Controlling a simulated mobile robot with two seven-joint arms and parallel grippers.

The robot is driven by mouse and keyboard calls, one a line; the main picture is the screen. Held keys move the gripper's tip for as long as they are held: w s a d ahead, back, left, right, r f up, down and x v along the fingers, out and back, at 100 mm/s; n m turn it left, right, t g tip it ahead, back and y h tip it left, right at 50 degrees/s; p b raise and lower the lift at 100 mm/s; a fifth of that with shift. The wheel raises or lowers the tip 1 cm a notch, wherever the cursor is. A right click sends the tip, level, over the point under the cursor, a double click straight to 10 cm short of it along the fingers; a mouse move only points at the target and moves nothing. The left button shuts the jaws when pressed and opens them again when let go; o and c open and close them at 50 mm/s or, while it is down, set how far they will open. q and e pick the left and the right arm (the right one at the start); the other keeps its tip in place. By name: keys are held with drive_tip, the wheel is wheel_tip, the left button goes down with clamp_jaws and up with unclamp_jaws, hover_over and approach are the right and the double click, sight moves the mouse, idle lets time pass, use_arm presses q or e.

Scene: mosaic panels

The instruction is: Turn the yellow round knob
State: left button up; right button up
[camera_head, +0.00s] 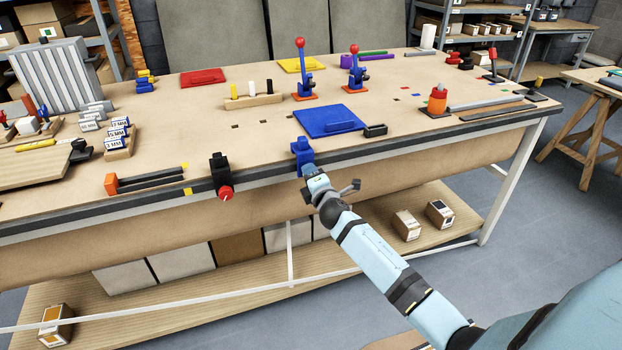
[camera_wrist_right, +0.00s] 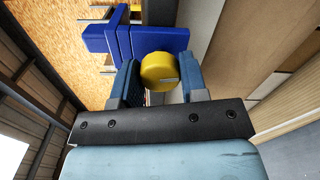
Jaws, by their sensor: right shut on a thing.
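The yellow round knob (camera_wrist_right: 158,72) shows in the right wrist view, on the front of a blue clamp-like block (camera_wrist_right: 155,40). The blue block (camera_head: 302,152) also shows in the head view at the front edge of the workbench; there the knob is hidden behind my gripper. My right gripper (camera_wrist_right: 158,80) has one finger on each side of the knob and is shut on it. In the head view my right gripper (camera_head: 312,180) is at the front of the blue block. My left gripper is not in view.
A black block with a red knob (camera_head: 222,178) is on the bench edge to the left. A blue plate (camera_head: 330,121) and a small black block (camera_head: 375,131) lie behind. The bench (camera_head: 240,155) holds several levers and tools. Free floor lies in front.

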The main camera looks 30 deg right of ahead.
drive_tip(key=m, duration=0.3)
drive_tip(key=shift+m, duration=0.4)
drive_tip(key=m, duration=0.4)
drive_tip(key=shift+m, duration=0.4)
drive_tip(key=o, duration=0.9)
drive_tip(key=shift+s+p, duration=0.1)
drive_tip(key=shift+p, duration=0.2)
